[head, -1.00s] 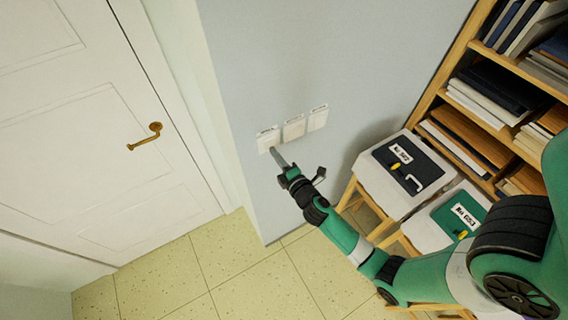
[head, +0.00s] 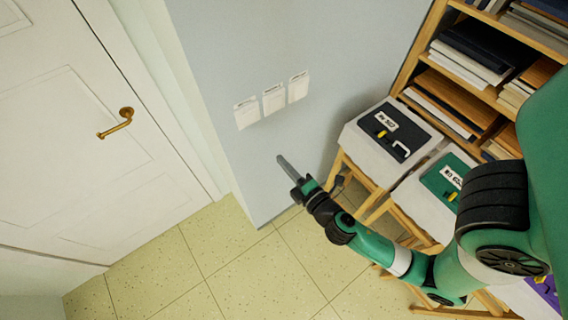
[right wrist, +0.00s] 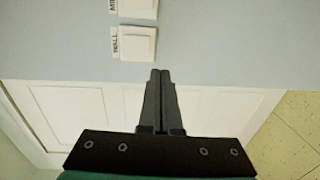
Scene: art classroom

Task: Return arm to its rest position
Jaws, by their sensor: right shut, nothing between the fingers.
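My right arm reaches in from the right in the head view. Its gripper (head: 283,164) is shut and empty, below and apart from the row of white wall switches (head: 272,99). In the right wrist view the two fingers (right wrist: 160,76) lie together with nothing between them. A white switch with a label (right wrist: 138,43) shows just beyond the fingertips, a little to the left, and part of another is above it. My left gripper is not in view.
A white door (head: 60,150) with a brass handle (head: 117,123) is at the left. Stools bearing labelled cases (head: 395,133) and a wooden bookshelf (head: 408,70) stand at the right. The tiled floor (head: 225,255) in front of the wall is clear.

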